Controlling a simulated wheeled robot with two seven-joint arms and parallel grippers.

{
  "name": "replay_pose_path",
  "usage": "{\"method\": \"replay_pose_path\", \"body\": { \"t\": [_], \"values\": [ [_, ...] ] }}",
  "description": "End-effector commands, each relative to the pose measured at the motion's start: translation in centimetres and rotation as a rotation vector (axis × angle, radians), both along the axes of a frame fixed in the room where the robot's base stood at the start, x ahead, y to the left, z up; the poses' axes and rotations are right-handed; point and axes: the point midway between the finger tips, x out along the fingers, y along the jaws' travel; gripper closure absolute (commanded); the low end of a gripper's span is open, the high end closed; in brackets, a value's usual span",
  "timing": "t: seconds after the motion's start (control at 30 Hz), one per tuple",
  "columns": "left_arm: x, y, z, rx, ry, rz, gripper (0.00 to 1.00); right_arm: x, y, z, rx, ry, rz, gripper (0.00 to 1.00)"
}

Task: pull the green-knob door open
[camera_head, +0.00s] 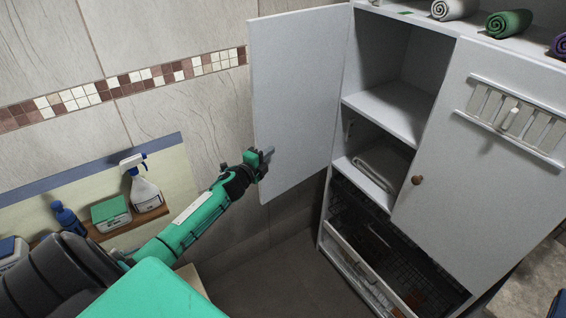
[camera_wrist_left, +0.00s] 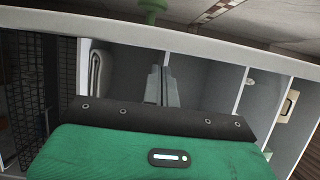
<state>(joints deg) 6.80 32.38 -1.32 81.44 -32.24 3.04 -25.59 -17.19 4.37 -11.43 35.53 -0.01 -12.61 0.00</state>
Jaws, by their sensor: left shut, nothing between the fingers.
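The white left door (camera_head: 296,100) of the cabinet stands swung wide open in the head view, its inner face toward me. In the left wrist view the door's edge (camera_wrist_left: 60,30) crosses the top, with the green knob (camera_wrist_left: 152,6) on its far side, partly cut off. In the head view I cannot tell the knob from the green of my wrist. My left gripper (camera_head: 267,156) is at the door's free edge, with its fingers on the inner side. Its grey fingers (camera_wrist_left: 162,86) are shut and empty, apart from the knob. My right gripper is not in view.
The cabinet's right door (camera_head: 480,150) is closed, with a brown knob (camera_head: 417,180). Open shelves (camera_head: 390,108) hold a folded towel (camera_head: 374,174); wire baskets (camera_head: 385,250) are below. A wall ledge with a spray bottle (camera_head: 146,190) is near my left arm.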

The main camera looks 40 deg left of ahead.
Motion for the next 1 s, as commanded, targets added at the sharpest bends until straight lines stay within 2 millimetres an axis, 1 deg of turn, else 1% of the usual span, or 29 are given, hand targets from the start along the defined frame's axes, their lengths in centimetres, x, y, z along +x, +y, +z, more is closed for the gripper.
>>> {"method": "replay_pose_path", "body": {
  "t": [0.03,0.2,0.4,0.8,1.0],
  "values": [
    [0.1,0.8,-0.1,0.005,0.001,-0.019,1.00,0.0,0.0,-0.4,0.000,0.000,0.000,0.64],
    [0.4,2.8,-0.2,0.002,0.002,-0.081,1.00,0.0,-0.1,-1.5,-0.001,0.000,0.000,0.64],
    [0.7,4.0,0.0,-0.002,0.002,-0.117,1.00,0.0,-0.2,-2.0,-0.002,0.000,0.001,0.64],
    [0.7,4.1,0.1,-0.003,0.003,-0.120,1.00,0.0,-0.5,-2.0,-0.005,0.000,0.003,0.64],
    [0.8,3.8,0.1,-0.003,0.003,-0.121,1.00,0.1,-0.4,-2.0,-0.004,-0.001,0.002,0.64]
  ]
}}
